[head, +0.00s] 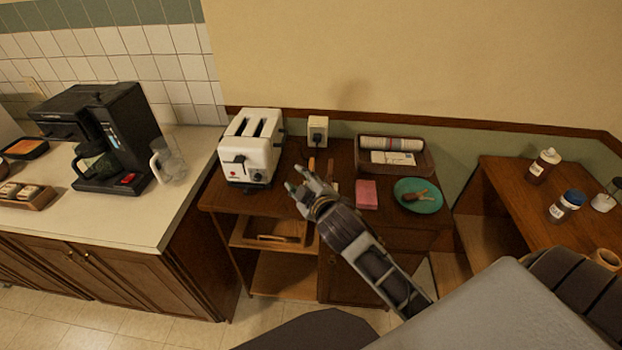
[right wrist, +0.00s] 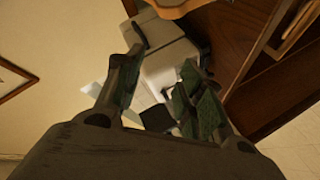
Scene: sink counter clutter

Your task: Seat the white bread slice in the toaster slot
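The white toaster (head: 238,163) stands upright at the left end of the brown wooden cabinet top, with two dark slots on top. It also shows in the right wrist view (right wrist: 168,62), beyond the fingers. My right gripper (head: 296,179) is to the right of the toaster and apart from it. In the right wrist view its two fingers (right wrist: 163,72) are spread, with nothing visibly held between them. I cannot clearly make out the white bread slice. A tan piece (right wrist: 180,7) shows at the top edge of the wrist view, but I cannot tell what it is. My left gripper is not in view.
A wall outlet with a plug (head: 317,130) is behind the cabinet. A pink pad (head: 367,194), a teal plate (head: 418,204) and a brown tray (head: 424,166) lie to the right. A glass jug (head: 172,167) and a black coffee maker (head: 125,130) stand on the left counter.

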